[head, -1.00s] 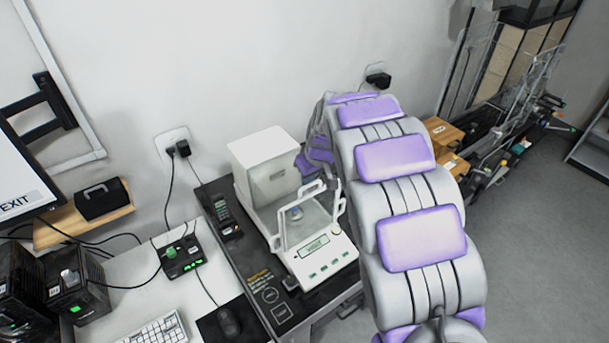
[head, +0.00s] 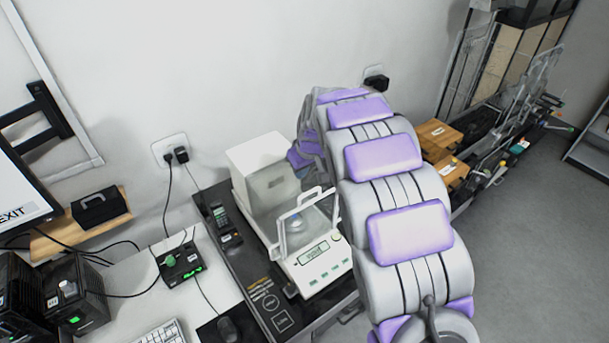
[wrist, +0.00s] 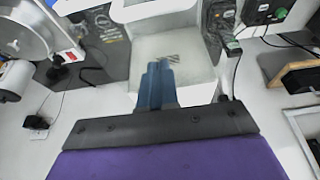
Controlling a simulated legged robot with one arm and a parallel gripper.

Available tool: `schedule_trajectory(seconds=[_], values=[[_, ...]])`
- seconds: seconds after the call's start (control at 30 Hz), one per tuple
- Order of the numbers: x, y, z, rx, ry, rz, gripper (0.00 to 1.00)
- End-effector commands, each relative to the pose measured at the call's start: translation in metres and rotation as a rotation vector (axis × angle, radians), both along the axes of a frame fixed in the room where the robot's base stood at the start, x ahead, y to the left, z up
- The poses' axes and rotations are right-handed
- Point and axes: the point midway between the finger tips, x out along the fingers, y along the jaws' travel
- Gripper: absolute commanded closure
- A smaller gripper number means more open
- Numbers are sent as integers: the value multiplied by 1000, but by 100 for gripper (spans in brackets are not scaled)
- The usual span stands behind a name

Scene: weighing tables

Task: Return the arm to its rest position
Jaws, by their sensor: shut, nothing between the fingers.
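My arm with its purple pads rises through the right half of the head view and bends over beside the weighing scale. The scale (head: 316,268) is a white box-like balance with a clear front shield and a small lit display. It stands on a dark table (head: 262,291). In the wrist view my gripper (wrist: 158,70) shows as two blue fingers pressed together, with nothing between them. The scale's white housing (wrist: 176,48) lies beyond the fingertips there. In the head view the fingertips are hidden behind my arm.
A black handset (head: 224,226) lies left of the scale. A small device with a green knob (head: 180,264), a keyboard (head: 163,333) and a mouse (head: 228,327) are on the white desk at left. Wooden boxes (head: 438,135) stand right of my arm. The wall is close behind.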

Motion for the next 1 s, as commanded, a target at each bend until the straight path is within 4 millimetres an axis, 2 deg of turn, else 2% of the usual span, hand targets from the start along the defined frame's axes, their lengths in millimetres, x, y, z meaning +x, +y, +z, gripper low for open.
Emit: schedule_trajectory(seconds=[0.1, 0.33, 0.47, 0.67, 0.77, 0.87, 1.0], values=[[-7, -5, 26, 0, -11, 1, 100], [-17, -18, 65, 6, -7, -1, 100], [-22, -20, 77, 4, -4, 0, 100], [-30, -20, 80, 0, 6, -11, 100], [-50, -28, 80, -9, 32, -43, 100], [-84, -44, 84, -17, 70, -97, 100], [-142, -67, 83, -31, 140, -183, 100]])
